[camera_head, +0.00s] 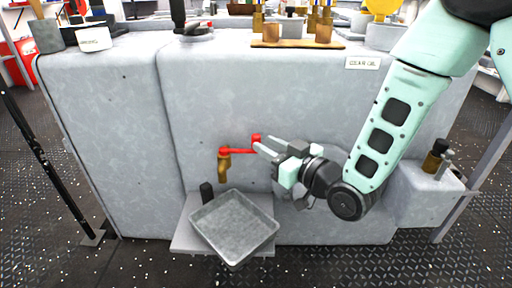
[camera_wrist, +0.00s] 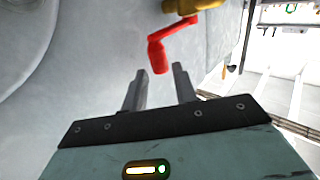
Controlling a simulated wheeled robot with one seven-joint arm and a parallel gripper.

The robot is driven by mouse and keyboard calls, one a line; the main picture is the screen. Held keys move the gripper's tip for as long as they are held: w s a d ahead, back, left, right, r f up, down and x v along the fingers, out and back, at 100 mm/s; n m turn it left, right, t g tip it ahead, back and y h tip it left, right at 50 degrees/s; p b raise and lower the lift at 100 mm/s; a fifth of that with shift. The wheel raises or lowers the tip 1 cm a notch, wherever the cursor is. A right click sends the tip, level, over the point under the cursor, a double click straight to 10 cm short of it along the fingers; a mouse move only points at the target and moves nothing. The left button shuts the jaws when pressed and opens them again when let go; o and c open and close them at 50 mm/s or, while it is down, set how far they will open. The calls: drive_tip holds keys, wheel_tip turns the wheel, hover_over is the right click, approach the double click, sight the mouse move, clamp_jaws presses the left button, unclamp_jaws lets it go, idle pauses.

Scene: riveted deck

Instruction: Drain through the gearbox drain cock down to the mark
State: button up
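The brass drain cock (camera_head: 224,168) sticks out low on the front of the grey gearbox housing (camera_head: 300,100). Its red lever (camera_head: 238,151) points sideways to the right, with an upturned end. In the wrist view the red lever (camera_wrist: 163,48) hangs from the brass body (camera_wrist: 190,6). My gripper (camera_head: 264,145) is at the lever's free end, and its fingers are apart and empty in the wrist view (camera_wrist: 160,78). The lever end appears just beyond the fingertips; contact cannot be told. A grey square tray (camera_head: 240,256) sits below the spout. No stream is visible. I cannot make out a level mark.
The tray rests on a light grey shelf (camera_head: 183,240), with a small dark upright object (camera_head: 206,192) behind it. A label (camera_head: 362,63) reading gear oil is on the housing. Brass fittings (camera_head: 290,36) stand on top. A black pole (camera_head: 45,160) stands at left.

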sight(259, 141)
drive_tip(key=shift+b+x, duration=0.55)
drive_tip(key=shift+x, duration=1.7)
